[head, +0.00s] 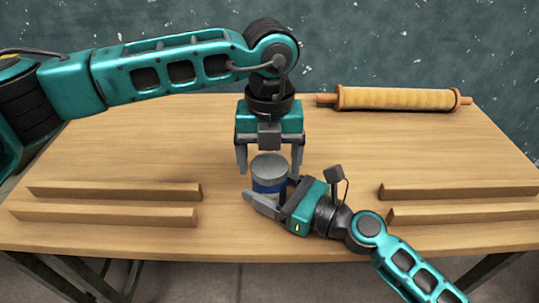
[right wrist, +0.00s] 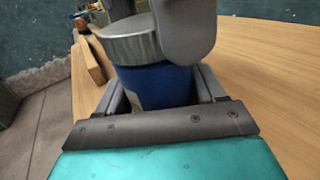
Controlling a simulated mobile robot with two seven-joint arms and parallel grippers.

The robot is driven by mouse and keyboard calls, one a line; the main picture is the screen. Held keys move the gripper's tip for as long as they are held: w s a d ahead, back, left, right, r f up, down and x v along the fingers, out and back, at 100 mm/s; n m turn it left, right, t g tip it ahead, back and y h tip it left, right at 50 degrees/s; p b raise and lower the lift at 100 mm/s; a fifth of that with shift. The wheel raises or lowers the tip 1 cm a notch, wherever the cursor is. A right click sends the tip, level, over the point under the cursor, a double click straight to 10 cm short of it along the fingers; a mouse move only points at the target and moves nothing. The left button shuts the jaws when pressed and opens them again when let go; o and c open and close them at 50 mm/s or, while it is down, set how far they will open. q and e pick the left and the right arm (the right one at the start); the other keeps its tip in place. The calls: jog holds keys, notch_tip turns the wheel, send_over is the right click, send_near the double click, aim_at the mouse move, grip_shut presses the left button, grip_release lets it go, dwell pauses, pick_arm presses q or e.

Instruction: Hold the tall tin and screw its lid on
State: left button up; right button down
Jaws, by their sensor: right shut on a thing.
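The tall tin (head: 267,187) is blue with a pale label patch and stands upright near the middle of the table. A grey metal lid (head: 270,163) sits on its top; in the right wrist view the lid (right wrist: 128,44) shows a ribbed edge. I cannot tell how tightly it is seated. My right gripper (head: 270,190) comes from the front right and is shut on the tin's blue body (right wrist: 155,86). My left gripper (head: 269,162) points down from above, its fingers apart on either side of the lid, with a visible gap. One grey finger hides part of the lid in the right wrist view.
A rolling pin (head: 400,98) with a ridged tan roller lies at the back right. Two wooden bars (head: 115,191) lie on the left and two more (head: 460,190) on the right. The table (head: 150,150) is otherwise clear around the tin.

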pick_arm(q)
jog(key=c, duration=0.9)
jog(key=m, duration=0.5)
jog(key=shift+c, duration=0.2)
jog(key=m, duration=0.5)
jog(key=shift+m, duration=0.3)
jog(key=m, duration=0.3)
jog(key=shift+m, duration=0.4)
jog(key=m, duration=0.3)
jog(key=shift+m, duration=0.4)
jog(key=m, duration=0.6)
jog(key=o, duration=1.2)
jog(key=shift+c, duration=0.2)
